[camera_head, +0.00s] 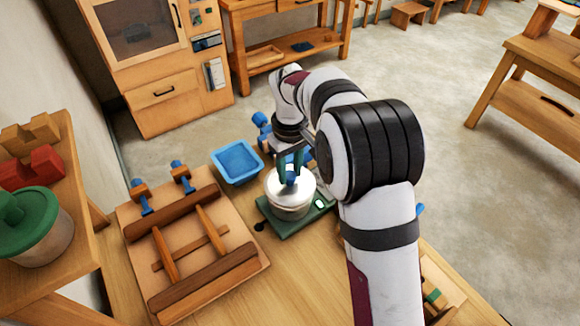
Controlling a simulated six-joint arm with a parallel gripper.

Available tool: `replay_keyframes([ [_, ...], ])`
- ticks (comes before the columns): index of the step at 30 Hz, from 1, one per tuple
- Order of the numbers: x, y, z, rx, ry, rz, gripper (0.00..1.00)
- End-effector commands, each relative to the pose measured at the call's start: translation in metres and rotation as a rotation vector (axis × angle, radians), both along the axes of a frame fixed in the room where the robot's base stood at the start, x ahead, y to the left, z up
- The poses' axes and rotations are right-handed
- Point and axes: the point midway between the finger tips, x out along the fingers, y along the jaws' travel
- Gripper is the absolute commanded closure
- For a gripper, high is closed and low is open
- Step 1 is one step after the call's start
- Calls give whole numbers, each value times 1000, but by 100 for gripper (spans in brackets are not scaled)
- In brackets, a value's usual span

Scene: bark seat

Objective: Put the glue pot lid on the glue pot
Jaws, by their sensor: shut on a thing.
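The glue pot (290,210) is a pale round pot standing on a green kitchen-type scale (271,222) on the wooden bench. A pale, shiny round lid (304,187) with a blue knob lies over the pot's top. My gripper (291,175) points down above it, and its dark teal fingers are shut on the blue knob. The lid looks level and lined up with the pot. I cannot tell whether it rests on the rim or hangs slightly above it. My arm comes in from the right and hides part of the bench behind the pot.
A blue tray (237,163) stands left of the pot, close behind the scale. A wooden clamp frame (195,250) with blue-handled screws fills the bench's left part. A green-lidded pot (38,238) stands on a shelf at far left. Bare bench (290,268) shows in front of the scale.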

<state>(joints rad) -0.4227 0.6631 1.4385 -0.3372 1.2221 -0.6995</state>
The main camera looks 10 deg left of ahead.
Motion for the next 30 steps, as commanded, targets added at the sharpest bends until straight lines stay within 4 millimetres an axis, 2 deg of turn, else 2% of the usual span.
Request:
replay_keyframes([
  [16,0,0,0,0,0,0,100],
  [30,0,0,-9,0,0,-1,100],
])
